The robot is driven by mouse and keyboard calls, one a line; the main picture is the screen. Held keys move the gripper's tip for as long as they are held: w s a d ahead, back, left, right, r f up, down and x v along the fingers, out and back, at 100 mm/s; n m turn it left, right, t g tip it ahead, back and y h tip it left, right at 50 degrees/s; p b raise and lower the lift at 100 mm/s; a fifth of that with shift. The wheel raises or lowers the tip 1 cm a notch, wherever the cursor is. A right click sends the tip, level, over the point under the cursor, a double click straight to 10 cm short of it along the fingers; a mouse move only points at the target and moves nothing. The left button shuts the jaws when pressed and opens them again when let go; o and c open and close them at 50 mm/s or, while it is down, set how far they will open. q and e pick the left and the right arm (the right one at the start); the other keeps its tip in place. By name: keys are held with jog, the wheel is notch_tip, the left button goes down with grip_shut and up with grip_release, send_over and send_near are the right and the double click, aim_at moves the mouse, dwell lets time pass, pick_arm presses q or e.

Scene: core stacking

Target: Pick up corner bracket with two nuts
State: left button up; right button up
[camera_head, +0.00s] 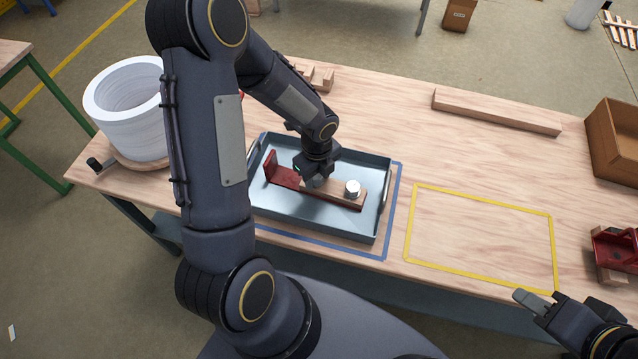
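A red corner bracket (285,178) lies in a blue-grey metal tray (351,232) near the middle of the table. Its upright end is at the left. A wooden strip lies along it, and a silver nut (352,188) stands towards its right end. A second silver piece, perhaps the other nut, shows partly under my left gripper (316,181). That gripper points down over the bracket's middle; its fingertips are mostly hidden, so I cannot tell whether it grips anything. My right gripper (528,301) is at the table's front edge at lower right, away from the tray, its finger opening unclear.
A blue tape outline (392,212) surrounds the tray, and an empty yellow outline (480,199) lies right of it. A white cylinder (125,110) stands at left. A wooden bar (495,111), a brown box (612,140) and a red part (614,248) sit towards the right.

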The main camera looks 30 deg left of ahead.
pick_arm(q)
grip_shut()
jog(key=shift+r, duration=0.35)
notch_tip(320, 180, up, 2)
jog(key=shift+r, duration=0.15)
jog(key=s+d+r, duration=0.5)
jog(key=s+r, duration=0.5)
jog(key=s, duration=0.3)
jog(key=shift+b, duration=0.35)
